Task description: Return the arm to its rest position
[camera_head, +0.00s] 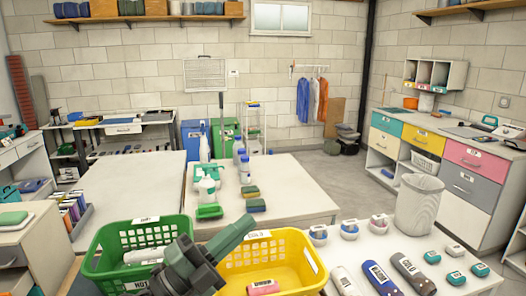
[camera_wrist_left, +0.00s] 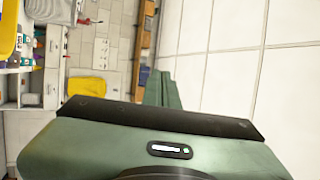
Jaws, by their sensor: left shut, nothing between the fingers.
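My left gripper (camera_head: 246,224) is dark grey-green and shows at the bottom centre of the head view, in front of the green basket (camera_head: 97,243) and the yellow basket (camera_head: 311,250). It points up and to the right, with its fingers together and nothing held. In the left wrist view the gripper's fingers (camera_wrist_left: 163,88) show beyond the wrist body, with a pale tiled surface to their right. My right gripper is not in view.
White items lie in the green basket and a pink item (camera_head: 263,287) in the yellow one. A table (camera_head: 292,181) behind holds bottles and sponges. The table (camera_head: 135,195) at the left is mostly clear.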

